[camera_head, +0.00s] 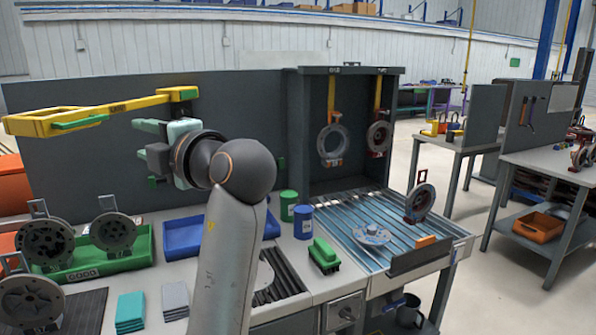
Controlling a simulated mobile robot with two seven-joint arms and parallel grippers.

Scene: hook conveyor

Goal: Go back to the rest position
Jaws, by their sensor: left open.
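My left gripper (146,140) is raised in front of the dark grey back panel (80,165), left of the picture's middle. Its pale green and grey fingers point left and are apart, with nothing seen between them. My left arm rises from the bottom and hides part of the bench behind it. My right gripper does not show. A yellow bar with green grips (105,110) is above and left of my left gripper; I cannot tell whether they touch.
Two round parts hang on yellow hooks (332,95) in the grey booth. A metal disc (371,234) lies on the roller bed (345,212). A green bin (140,250) with flanged discs, a blue bin (182,237), canisters and a green brush (324,254) crowd the bench.

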